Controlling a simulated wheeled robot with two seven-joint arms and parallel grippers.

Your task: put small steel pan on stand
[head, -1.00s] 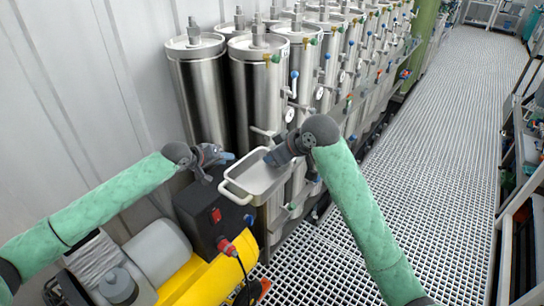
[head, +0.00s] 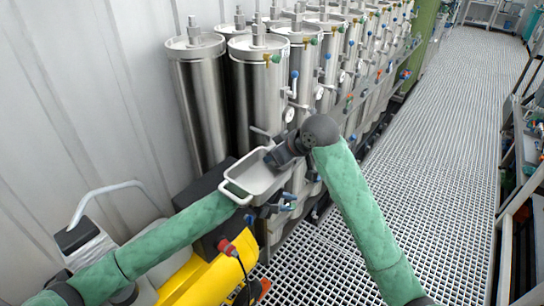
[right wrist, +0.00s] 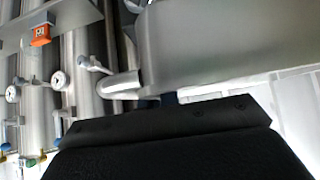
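The small steel pan (head: 257,180) is a shallow rectangular tray with loop handles, held in the air in the middle of the head view. My right gripper (head: 273,160) is at its far right end and appears shut on it; the handle there is hidden by the gripper. The pan's metal side (right wrist: 230,45) fills the upper right of the right wrist view. I cannot pick out a stand for certain.
Tall steel vessels (head: 257,90) with valves and gauges stand close behind. The grated floor (head: 440,150) on the right is clear.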

